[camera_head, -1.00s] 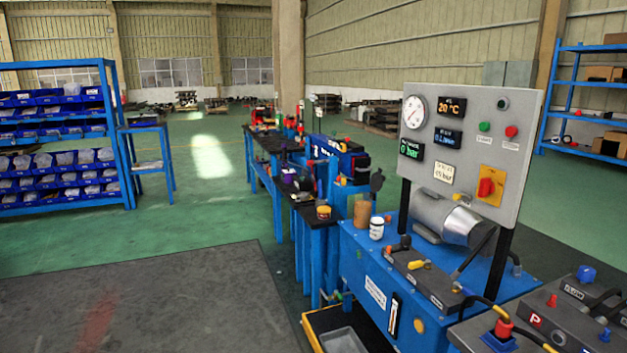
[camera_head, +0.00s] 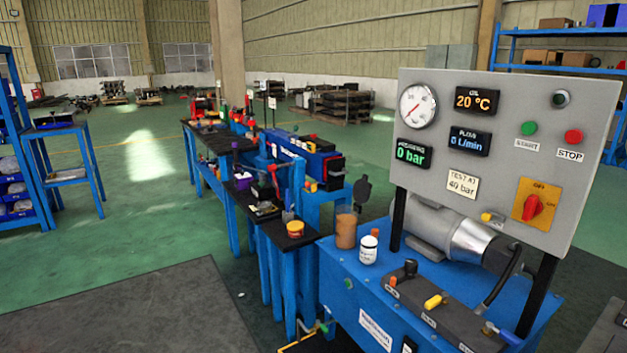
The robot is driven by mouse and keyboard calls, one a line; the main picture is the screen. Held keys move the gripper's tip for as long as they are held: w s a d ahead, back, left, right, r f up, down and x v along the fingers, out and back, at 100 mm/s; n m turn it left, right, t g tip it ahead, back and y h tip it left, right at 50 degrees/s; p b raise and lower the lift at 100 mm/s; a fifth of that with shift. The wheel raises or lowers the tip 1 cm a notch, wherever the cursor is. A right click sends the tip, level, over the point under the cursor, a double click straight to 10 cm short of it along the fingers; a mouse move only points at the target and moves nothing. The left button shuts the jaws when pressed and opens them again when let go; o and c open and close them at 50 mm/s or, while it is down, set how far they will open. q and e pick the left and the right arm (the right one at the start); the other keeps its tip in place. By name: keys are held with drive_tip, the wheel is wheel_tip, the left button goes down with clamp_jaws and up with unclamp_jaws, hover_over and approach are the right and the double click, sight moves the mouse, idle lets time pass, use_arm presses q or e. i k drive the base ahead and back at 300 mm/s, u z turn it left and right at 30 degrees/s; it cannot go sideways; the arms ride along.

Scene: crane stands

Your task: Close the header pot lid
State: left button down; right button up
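A brown cylindrical pot (camera_head: 345,231) stands at the far left corner of the blue tank bench (camera_head: 345,283). A dark round disc (camera_head: 362,188) stands upright just behind and right of the pot. It looks like a raised lid, but I cannot tell whether it is joined to the pot. No part of either gripper is in view.
A grey gauge panel (camera_head: 479,180) rises over a silver motor (camera_head: 449,238) on the bench. A dark manifold (camera_head: 426,306) lies in front. Dark-topped blue tables (camera_head: 289,236) with tools extend behind. Clear floor (camera_head: 130,310) lies at left.

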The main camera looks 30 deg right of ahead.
sight(362, 189)
drive_tip(key=i, duration=3.8)
drive_tip(key=z, duration=3.45)
